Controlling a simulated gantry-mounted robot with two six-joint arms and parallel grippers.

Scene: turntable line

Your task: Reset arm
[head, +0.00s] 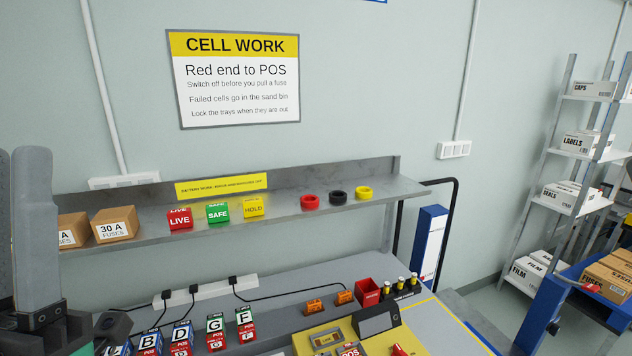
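My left gripper (20,165) stands at the far left edge of the head view with its grey fingers pointing up. It is partly cut off by the frame, so I cannot tell whether it is open or shut. No object shows at its fingertips. It is in front of the left end of the shelf and hides part of it. My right gripper is not in view.
A metal shelf (285,197) holds fuse boxes (115,224), coloured blocks (217,212) and tape rings (338,197). Below, lettered cells (181,336) stand on the bench (275,292), near a yellow panel (320,340) and a red bin (368,291). Stocked racks (567,185) stand at right.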

